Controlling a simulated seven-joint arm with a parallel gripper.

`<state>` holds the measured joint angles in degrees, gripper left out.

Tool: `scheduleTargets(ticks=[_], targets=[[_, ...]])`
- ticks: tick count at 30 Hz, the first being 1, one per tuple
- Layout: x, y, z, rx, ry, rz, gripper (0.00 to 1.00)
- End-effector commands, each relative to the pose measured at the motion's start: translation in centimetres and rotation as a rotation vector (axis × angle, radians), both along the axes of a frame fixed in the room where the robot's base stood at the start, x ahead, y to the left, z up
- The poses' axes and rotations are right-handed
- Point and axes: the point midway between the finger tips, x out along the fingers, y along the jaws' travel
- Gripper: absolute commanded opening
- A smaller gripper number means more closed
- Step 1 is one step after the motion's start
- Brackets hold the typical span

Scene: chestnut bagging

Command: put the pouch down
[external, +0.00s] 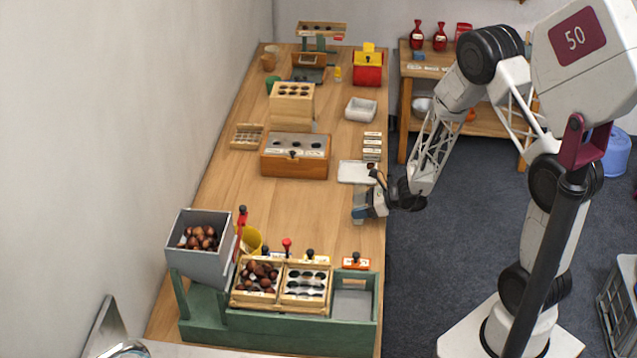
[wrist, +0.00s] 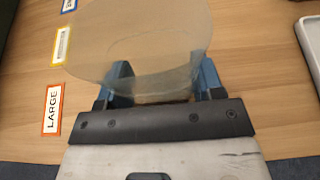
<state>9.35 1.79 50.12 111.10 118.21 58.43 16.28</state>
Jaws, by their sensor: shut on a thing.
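The pouch (wrist: 140,40) is a translucent, pale bag that fills the upper middle of the wrist view. Its near edge lies between the two blue fingers of my gripper (wrist: 165,82), which is shut on it. The wood shows through the pouch, and I see nothing in it. In the external view my gripper (external: 362,205) is low over the right edge of the wooden table, between the white tray and the green stand. The pouch is too small there to make out clearly. I cannot tell whether its bottom touches the table.
An orange-edged LARGE card (wrist: 52,109) and a yellow-edged card (wrist: 61,46) lie left of the pouch. A white tray (external: 353,173) lies just beyond my gripper. The green stand (external: 270,330) with chestnut boxes and a grey hopper (external: 202,262) is nearer. Bare wood (external: 310,205) lies left of my gripper.

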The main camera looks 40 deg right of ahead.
Motion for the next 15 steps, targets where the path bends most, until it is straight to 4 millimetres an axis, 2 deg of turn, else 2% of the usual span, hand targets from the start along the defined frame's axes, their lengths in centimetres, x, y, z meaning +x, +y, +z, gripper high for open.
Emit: scheduleTargets(ticks=[12, 13, 15], targets=[[0.03, -0.01, -0.25, -0.001, -0.001, 0.000, 0.38], [0.03, -0.01, -0.27, -0.001, -0.001, 0.000, 0.63], [0.04, -0.01, -0.24, -0.001, -0.001, 0.001, 0.73]])
